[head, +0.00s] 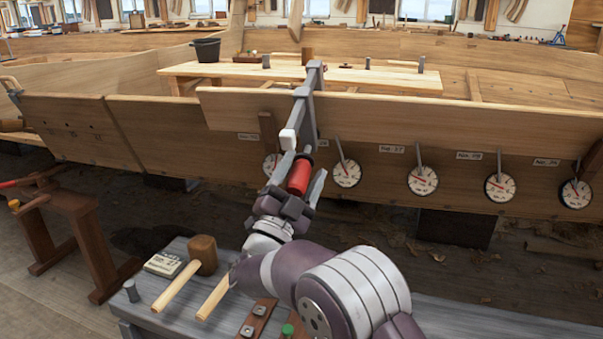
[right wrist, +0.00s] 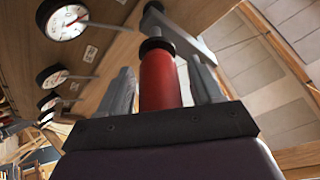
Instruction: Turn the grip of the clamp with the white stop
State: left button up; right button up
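A grey metal clamp (head: 313,75) sits over the top edge of the hull plank, with a white stop (head: 288,139) on its bar. Its red grip (head: 300,176) points down toward me; in the right wrist view the red grip (right wrist: 160,82) stands upright with a black collar at its top. My right gripper (head: 304,167) is around the red grip, one finger on each side. In the right wrist view the fingers of the gripper (right wrist: 163,85) look apart from the grip, with narrow gaps. My left gripper is not in view.
Several dial gauges (head: 423,181) hang along the plank (head: 420,120) to the right. A grey bench (head: 170,310) in front holds a mallet (head: 202,254) and other tools. A wooden trestle (head: 75,215) stands at left. A light wooden table (head: 345,76) with a black bucket (head: 206,50) is behind.

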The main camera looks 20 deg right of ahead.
jog(key=p+v, duration=0.2)
jog(key=v, duration=1)
jog(key=shift+s+a+f, duration=0.2)
jog(key=shift+a+f, duration=0.05)
dwell(0.5)
